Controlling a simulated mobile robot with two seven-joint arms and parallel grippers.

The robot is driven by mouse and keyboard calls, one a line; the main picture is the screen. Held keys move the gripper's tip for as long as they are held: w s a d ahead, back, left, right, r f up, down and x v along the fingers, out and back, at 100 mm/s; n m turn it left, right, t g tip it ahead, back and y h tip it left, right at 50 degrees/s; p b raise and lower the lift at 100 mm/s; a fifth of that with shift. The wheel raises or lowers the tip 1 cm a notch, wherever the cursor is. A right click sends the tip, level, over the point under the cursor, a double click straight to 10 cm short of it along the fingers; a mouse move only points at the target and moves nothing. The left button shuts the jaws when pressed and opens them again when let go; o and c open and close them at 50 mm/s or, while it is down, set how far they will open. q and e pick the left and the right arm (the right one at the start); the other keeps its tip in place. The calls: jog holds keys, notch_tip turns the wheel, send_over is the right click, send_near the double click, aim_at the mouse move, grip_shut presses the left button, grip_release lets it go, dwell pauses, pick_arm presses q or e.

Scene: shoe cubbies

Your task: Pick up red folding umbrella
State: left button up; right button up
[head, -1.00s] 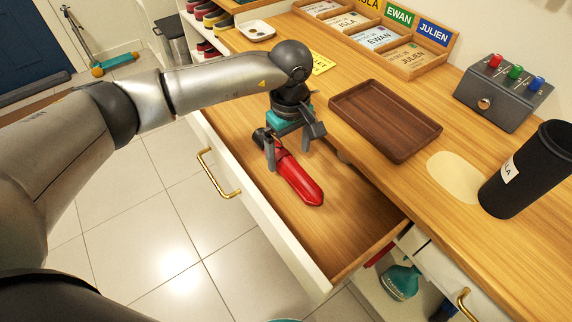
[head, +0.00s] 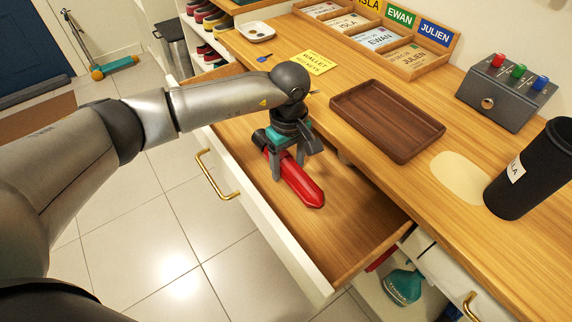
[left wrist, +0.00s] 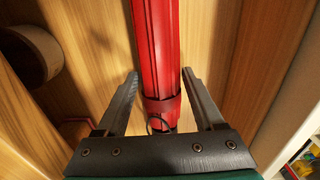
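The red folding umbrella (head: 303,190) lies in the open wooden drawer (head: 345,225), with its far end partly hidden by my gripper. My left gripper (head: 287,170) is over the umbrella, pointing down into the drawer. In the left wrist view the umbrella (left wrist: 157,45) runs between the two fingers of the left gripper (left wrist: 163,82). The fingers are apart, with a gap on each side of the umbrella. A red strap and a small ring show near the gripper's palm. My right gripper is not in view.
A brown tray (head: 385,118), a black cup (head: 535,170) and a grey button box (head: 505,92) stand on the counter (head: 455,228). The drawer front (head: 255,215) has a brass handle (head: 212,178). Name-card compartments and a yellow note (head: 314,62) are further back.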

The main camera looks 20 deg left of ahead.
pick_arm(q)
grip_shut()
dwell(0.3)
jog(key=shift+r, duration=0.2)
